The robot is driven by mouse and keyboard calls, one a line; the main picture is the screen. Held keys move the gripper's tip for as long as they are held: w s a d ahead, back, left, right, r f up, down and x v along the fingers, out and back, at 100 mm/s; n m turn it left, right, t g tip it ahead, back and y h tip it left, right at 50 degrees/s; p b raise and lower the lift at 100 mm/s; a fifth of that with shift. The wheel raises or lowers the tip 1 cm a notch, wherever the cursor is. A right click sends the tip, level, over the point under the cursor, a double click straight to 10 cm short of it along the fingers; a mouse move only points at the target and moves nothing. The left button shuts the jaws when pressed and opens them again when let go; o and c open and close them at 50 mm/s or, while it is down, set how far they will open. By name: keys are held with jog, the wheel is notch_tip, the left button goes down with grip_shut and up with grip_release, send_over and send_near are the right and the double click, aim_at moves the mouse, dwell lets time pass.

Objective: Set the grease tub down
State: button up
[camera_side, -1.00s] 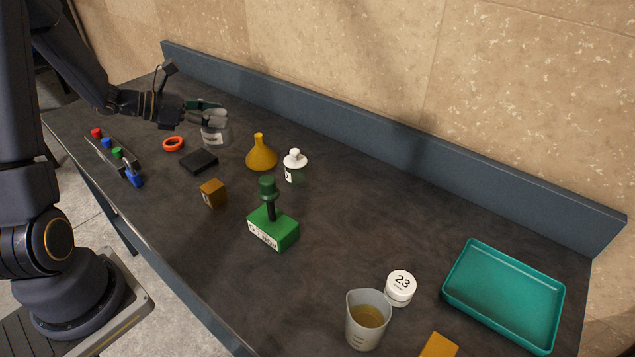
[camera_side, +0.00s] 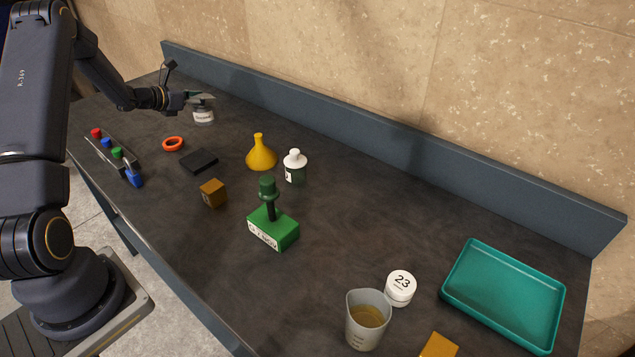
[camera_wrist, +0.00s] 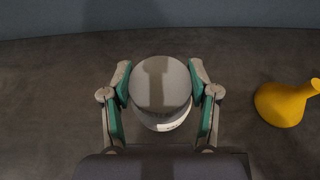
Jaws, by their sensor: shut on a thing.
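The grease tub (camera_side: 204,117) is a small round grey container with a pale label, at the far left of the bench near the back ledge. In the wrist view its round grey lid (camera_wrist: 160,86) sits between my two fingers, with a bit of the label showing below. My gripper (camera_side: 203,99) is shut on the tub, one finger on each side. The tub looks upright. Its underside is hidden, so I cannot tell whether it touches the bench.
An orange ring (camera_side: 173,144) and a black block (camera_side: 199,161) lie nearest the tub. A yellow funnel-shaped flask (camera_side: 261,155) and a white-capped bottle (camera_side: 295,167) stand to its right. A blue-grey ledge (camera_side: 380,130) runs along the back. The teal tray (camera_side: 505,295) is far right.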

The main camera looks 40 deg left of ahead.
aim_at(208, 111)
jog(key=shift+w+a+f, duration=0.2)
jog(key=shift+w+f, duration=0.15)
jog(key=shift+f, duration=0.15)
jog(key=shift+w+a+f, duration=0.2)
jog(key=shift+w+f, duration=0.15)
jog(key=shift+f, duration=0.1)
jog(key=shift+w+f, duration=0.1)
jog(key=shift+f, duration=1.5)
jog(key=shift+f, duration=0.15)
jog(key=o, duration=1.6)
